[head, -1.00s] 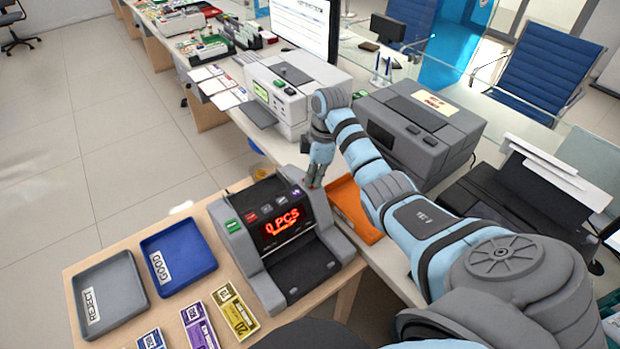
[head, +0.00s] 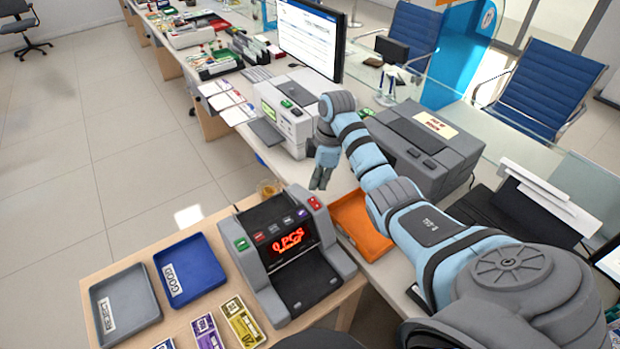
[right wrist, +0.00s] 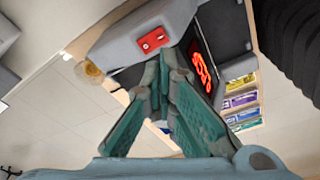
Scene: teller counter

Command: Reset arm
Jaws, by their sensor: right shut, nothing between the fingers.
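My right arm reaches in from the lower right of the head view. Its right gripper (head: 319,180) hangs above the counter, behind the bill counter (head: 290,255) and left of the orange tray (head: 362,226). The gripper is shut and empty. In the right wrist view the fingers (right wrist: 160,85) meet at their tips, in front of the bill counter's grey side with a red button (right wrist: 153,40). The bill counter's red display reads 0 PCS. My left gripper does not show.
A blue GOOD tray (head: 190,270) and a grey REJECT tray (head: 126,303) lie on the wooden table, with banknote bundles (head: 240,320) in front. A white printer (head: 287,107) and a grey machine (head: 425,148) stand behind the gripper. A monitor (head: 310,40) stands farther back.

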